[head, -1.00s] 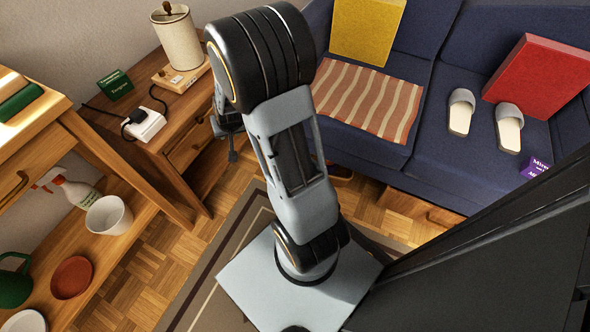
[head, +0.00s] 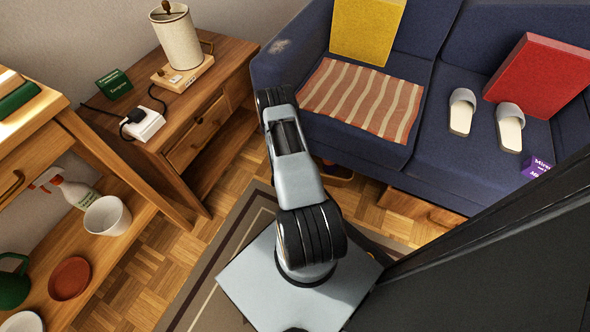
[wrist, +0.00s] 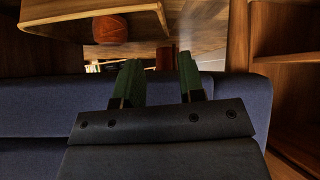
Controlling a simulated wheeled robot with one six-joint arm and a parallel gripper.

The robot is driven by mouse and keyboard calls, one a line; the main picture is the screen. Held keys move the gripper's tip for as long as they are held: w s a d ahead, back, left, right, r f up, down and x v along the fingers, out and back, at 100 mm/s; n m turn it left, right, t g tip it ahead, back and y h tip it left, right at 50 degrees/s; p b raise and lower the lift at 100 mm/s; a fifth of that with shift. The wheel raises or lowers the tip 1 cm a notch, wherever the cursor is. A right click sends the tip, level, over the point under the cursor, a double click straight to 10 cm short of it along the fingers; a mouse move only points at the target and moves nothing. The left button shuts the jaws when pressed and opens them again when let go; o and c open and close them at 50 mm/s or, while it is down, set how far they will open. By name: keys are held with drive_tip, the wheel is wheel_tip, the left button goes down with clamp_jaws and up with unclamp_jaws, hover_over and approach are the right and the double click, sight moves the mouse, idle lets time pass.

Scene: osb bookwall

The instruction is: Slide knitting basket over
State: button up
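In the wrist view, a wooden, box-like thing (wrist: 90,20) with a round red-orange ball (wrist: 110,29) at it lies beyond my fingers, at upper left. It may be the knitting basket, but I cannot be sure. My gripper (wrist: 160,78) shows two green fingers standing apart with nothing between them. It is apart from the wooden thing. In the head view my gripper is hidden behind my arm, low by the sofa's front left. A small brown thing (head: 336,172) shows partly at the sofa's lower front edge; its full shape is hidden.
The blue sofa (head: 278,78) stands close to my arm, with a striped cloth (head: 360,98) on its seat. A wooden side table (head: 222,60) with a lamp (head: 178,40) stands left of it. Parquet floor (head: 233,180) is clear between table and sofa.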

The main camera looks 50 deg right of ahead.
drive_tip(key=b+x, duration=0.6)
drive_tip(key=x, duration=0.5)
drive_tip(key=shift+d+f, duration=0.2)
drive_tip(key=shift+f, duration=0.1)
drive_tip(key=shift+b+x, duration=0.4)
drive_tip(key=shift+x, duration=0.65)
drive_tip(key=shift+w+d+r, duration=0.1)
drive_tip(key=shift+d, duration=0.05)
drive_tip(key=shift+c, duration=0.5)
clamp_jaws()
